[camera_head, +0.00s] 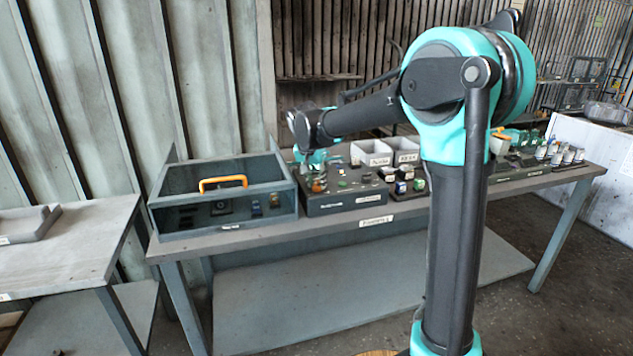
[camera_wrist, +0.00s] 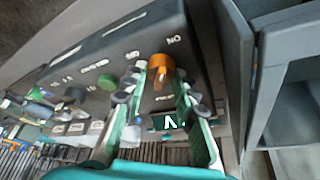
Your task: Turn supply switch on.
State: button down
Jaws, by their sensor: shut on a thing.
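The supply switch is an orange rotary knob (camera_wrist: 162,68) on the dark control panel (camera_wrist: 200,55), between the fingertips of my gripper (camera_wrist: 161,80) in the wrist view. My gripper is shut on the knob, one finger on each side. A white marking that looks like "ON" upside down sits just above the knob, with another marking to its left. I cannot tell exactly where the knob points. In the head view, my gripper (camera_head: 317,163) is over the left end of the control panel (camera_head: 345,203), and the knob is hard to make out.
A grey box (camera_head: 222,237) with an orange handle (camera_head: 223,182) stands left of the panel, close to my gripper. A green button (camera_wrist: 107,81) is beside the knob. White bins (camera_head: 372,154) stand behind the panel. Small parts line the bench (camera_head: 460,190) to the right.

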jog(key=shift+m, duration=0.6)
jog(key=shift+h, duration=0.3)
jog(key=c, duration=1.2)
grip_release()
jog(key=v, duration=1.2)
jog(key=shift+w, duration=0.2)
jog(key=shift+r, duration=0.1)
